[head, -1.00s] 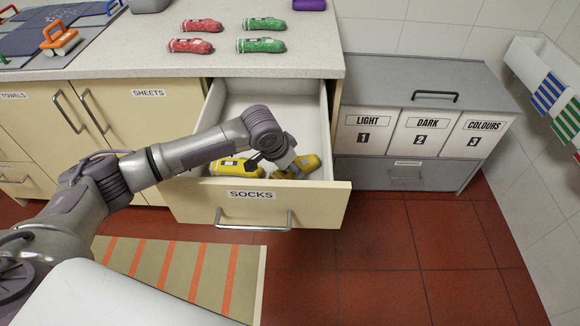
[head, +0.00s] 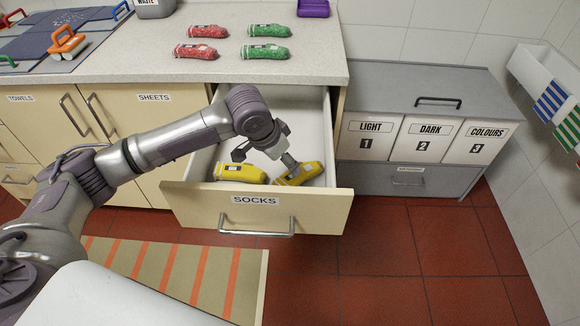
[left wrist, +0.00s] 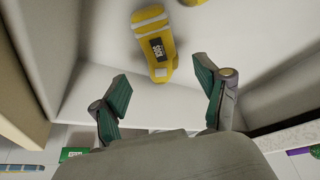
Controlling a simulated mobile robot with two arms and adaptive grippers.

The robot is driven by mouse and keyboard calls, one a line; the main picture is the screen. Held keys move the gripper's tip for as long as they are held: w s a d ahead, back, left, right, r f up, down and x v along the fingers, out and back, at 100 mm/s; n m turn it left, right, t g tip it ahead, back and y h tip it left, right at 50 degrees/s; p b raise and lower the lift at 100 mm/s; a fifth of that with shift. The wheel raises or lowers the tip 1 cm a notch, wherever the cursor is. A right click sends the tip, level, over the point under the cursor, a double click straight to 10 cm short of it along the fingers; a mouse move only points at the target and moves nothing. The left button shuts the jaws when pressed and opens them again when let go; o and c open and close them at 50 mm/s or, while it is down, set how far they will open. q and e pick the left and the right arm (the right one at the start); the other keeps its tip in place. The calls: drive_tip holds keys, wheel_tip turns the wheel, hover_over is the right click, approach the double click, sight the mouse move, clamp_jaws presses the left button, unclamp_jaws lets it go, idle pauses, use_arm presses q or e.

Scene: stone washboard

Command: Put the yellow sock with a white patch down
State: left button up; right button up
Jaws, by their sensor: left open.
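Two yellow socks lie apart in the open drawer labelled SOCKS (head: 200,203). The left sock (head: 241,173) and the right sock (head: 299,175) both show pale and dark markings in the head view; I cannot tell a patch apart from a label there. In the left wrist view one yellow sock (left wrist: 157,50) with white bands and a dark label lies beyond my fingertips, and a bit of another sock (left wrist: 193,2) shows at the top edge. My left gripper (head: 264,157) is open and empty above the drawer; its spread green-padded fingers (left wrist: 160,78) show with nothing between them. My right gripper is not in view.
Two red rolled items (head: 195,51) and two green ones (head: 265,52) lie on the counter (head: 320,72) above the drawer. Labelled bins (head: 422,140) stand to the right. The drawer walls (head: 327,150) surround my gripper. The red floor at right is clear.

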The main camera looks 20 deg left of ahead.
use_arm(q)
drive_tip(key=v, duration=0.3)
drive_tip(key=shift+s+r, duration=0.15)
drive_tip(key=shift+r, duration=0.2)
